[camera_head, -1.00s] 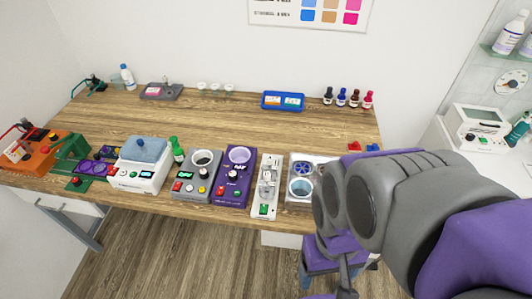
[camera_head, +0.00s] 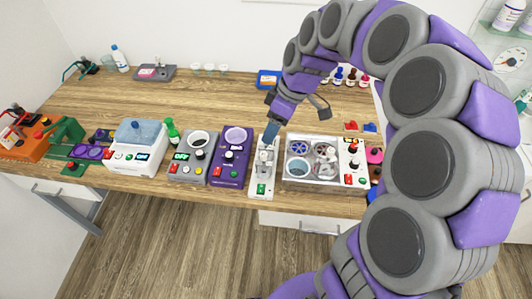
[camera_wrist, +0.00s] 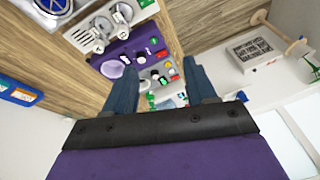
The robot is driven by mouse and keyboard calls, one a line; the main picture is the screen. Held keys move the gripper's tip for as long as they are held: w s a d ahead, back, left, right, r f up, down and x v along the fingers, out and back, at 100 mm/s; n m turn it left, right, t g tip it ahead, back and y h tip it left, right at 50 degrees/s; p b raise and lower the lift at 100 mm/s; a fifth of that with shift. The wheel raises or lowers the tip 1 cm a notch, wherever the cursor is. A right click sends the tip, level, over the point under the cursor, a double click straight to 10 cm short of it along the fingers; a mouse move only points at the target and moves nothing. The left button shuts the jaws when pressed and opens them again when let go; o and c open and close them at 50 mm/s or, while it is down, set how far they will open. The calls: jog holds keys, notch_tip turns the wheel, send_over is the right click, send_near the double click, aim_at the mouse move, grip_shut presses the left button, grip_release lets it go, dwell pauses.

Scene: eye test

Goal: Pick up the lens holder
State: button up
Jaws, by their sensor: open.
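My gripper (camera_head: 271,131) is open and empty, its blue fingers pointing down at the back end of a narrow white device (camera_head: 261,181). In the wrist view the two fingers of my gripper (camera_wrist: 161,84) are spread apart with nothing between them. Silvery round parts (camera_head: 265,156) sit on the white device; they also show as round metal pieces in the wrist view (camera_wrist: 122,14), at upper left, beyond the fingers. They may be the lens holder, but I cannot tell for certain. Whether the fingers touch the device is unclear.
A purple device (camera_head: 229,171) and a grey device (camera_head: 187,172) stand left of the white one. A silver tray unit (camera_head: 300,184) stands close on its right. A blue tray (camera_head: 268,80) and small bottles stand at the back. The middle of the wooden table (camera_head: 190,105) is clear.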

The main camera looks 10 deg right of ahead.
jog(key=w+d+f+n+t, duration=0.1)
jog(key=w+d+f+n, duration=0.35)
jog(key=w, duration=0.65)
jog(key=m+b, duration=0.2)
send_over(270, 149)
jog(key=shift+n, duration=0.25)
notch_tip(270, 149, down, 12)
jog(key=shift+d+f, duration=0.1)
jog(key=shift+f, duration=0.05)
jog(key=shift+w+b+x, duration=0.2)
jog(key=shift+b+x, duration=0.1)
jog(key=shift+x, duration=1.15)
jog(key=shift+w+b+x, duration=0.15)
jog(key=shift+b+x, duration=0.15)
jog(key=shift+x, duration=1.15)
jog(key=shift+c, duration=0.3)
grip_shut()
